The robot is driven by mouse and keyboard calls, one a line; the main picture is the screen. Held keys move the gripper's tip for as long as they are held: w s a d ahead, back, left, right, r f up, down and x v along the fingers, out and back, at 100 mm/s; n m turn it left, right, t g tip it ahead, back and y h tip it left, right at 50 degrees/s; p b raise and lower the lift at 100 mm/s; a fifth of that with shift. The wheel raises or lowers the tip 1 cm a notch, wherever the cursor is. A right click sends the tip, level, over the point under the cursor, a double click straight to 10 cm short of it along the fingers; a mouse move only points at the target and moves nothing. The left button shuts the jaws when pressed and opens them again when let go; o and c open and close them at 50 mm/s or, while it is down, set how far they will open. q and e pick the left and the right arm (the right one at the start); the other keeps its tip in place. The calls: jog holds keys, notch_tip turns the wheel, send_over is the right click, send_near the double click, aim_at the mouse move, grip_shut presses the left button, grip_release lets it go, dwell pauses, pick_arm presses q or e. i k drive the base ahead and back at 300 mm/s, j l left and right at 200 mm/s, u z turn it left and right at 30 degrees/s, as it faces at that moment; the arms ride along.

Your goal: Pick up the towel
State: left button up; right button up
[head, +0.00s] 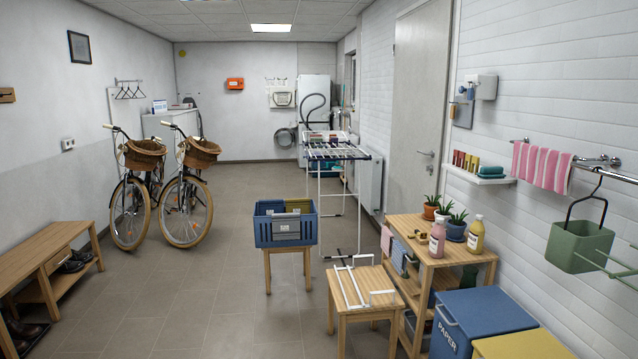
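A pink and white striped towel (542,167) hangs over a metal wall rail (596,161) on the right wall, above and to the right of a small white shelf. Smaller cloths also hang at the side of the wooden shelf unit: a pink one (386,239) and a blue one (399,258). I cannot tell which cloth the task means. Neither of my grippers shows in the head view.
A green bucket (580,246) hangs right of the striped towel. Below stand a blue paper bin (484,314), a yellow-topped bin (528,346) and the wooden shelf unit (440,243). A stool (366,306) and blue crate (286,232) stand mid-room. Left-centre floor is clear.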

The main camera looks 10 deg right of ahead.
aim_at(266, 206)
jog(key=u, duration=0.1)
jog(key=i, duration=3.45)
jog(key=i+j+z, duration=0.1)
jog(key=i, duration=0.95)
jog(key=i+j, duration=0.15)
jog(key=i, duration=0.85)
jog(key=l+z, duration=0.05)
